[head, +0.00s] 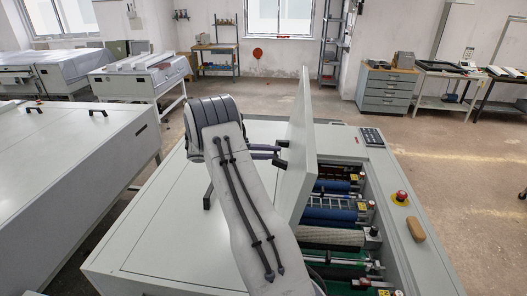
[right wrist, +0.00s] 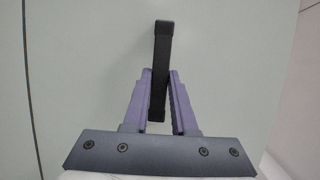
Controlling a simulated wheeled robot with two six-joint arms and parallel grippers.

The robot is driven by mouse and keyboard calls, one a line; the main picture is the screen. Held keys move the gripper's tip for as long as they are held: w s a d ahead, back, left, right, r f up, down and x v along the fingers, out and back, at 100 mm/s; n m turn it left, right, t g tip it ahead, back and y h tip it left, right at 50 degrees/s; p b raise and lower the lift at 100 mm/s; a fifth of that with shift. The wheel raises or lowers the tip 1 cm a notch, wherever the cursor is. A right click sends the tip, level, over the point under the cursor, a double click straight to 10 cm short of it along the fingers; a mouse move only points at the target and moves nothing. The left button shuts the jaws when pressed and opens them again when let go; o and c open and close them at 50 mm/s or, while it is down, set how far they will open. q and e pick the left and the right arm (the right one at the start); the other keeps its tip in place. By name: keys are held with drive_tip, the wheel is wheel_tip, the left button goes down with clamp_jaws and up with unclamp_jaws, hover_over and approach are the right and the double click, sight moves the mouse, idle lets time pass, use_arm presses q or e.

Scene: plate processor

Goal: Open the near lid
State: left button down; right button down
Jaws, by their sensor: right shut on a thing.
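The pale grey lid (head: 296,165) of the plate processor is tilted up, standing close to upright in the head view. Blue and pale rollers (head: 330,216) show in the open bay to its right. My right gripper (head: 279,153) is at the lid's left face, shut on its black handle. The right wrist view shows the black handle (right wrist: 161,60) between the purple fingers of that gripper (right wrist: 160,80), with the flat lid face (right wrist: 90,60) behind. My right arm hides part of the machine's top. My left gripper is not in view.
A flat grey panel (head: 160,225) with a black handle (head: 207,198) lies left of the bay. A red button (head: 401,196) and a tan block (head: 416,229) sit on the right edge. Another grey machine (head: 60,165) stands at left. Floor at right is clear.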

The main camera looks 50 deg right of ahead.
drive_tip(key=shift+w+r, duration=0.3)
drive_tip(key=shift+r, duration=0.1)
drive_tip(key=c, duration=0.7)
unclamp_jaws()
drive_tip(key=shift+a, duration=0.1)
drive_tip(key=shift+f+b+v, duration=0.2)
drive_tip(key=shift+b+v, duration=2.35)
drive_tip(key=shift+v, duration=2.5)
